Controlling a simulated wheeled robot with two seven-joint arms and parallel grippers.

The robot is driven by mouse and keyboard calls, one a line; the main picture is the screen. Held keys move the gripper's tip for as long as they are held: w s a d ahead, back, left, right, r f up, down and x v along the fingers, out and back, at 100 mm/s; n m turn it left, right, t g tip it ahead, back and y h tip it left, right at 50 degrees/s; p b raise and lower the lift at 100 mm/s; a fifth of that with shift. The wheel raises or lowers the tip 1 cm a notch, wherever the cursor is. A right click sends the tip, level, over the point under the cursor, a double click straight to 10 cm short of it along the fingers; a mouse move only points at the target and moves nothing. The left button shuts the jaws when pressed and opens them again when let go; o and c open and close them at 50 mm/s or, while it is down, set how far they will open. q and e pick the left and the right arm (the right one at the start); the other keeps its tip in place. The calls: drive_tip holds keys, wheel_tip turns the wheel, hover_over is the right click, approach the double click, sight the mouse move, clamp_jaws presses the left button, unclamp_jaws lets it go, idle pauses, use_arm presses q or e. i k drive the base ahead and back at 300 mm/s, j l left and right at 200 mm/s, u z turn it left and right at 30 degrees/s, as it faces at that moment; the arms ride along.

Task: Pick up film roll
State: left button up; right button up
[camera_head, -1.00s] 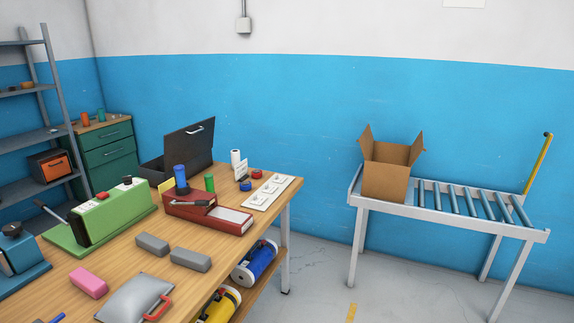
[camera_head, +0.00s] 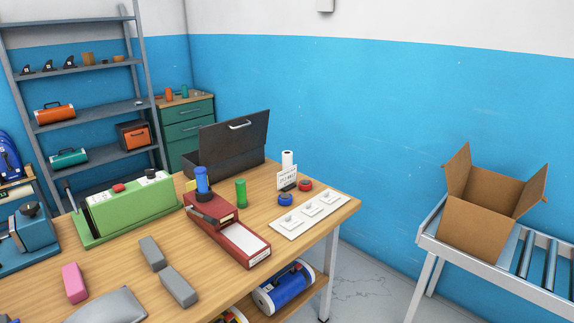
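Several things could be the film roll, and I cannot tell which is meant. A blue roll with white ends (camera_head: 284,288) lies on the shelf under the table. A small white roll (camera_head: 287,159) stands upright at the back of the table, behind a small white sign. Neither of my grippers is in view.
The wooden table (camera_head: 218,252) holds a green machine (camera_head: 130,207), a red device (camera_head: 228,233), an open black case (camera_head: 233,145), grey blocks (camera_head: 178,287) and a white switch panel (camera_head: 308,212). An open cardboard box (camera_head: 483,214) stands on a roller conveyor (camera_head: 500,257) at right. Bare floor lies between.

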sight(287, 155)
drive_tip(key=u, duration=0.95)
drive_tip(key=i+l+u, duration=0.1)
drive_tip(key=l+u, duration=0.8)
drive_tip(key=l, duration=0.2)
drive_tip(key=l+u, duration=0.4)
drive_tip(key=l, duration=0.15)
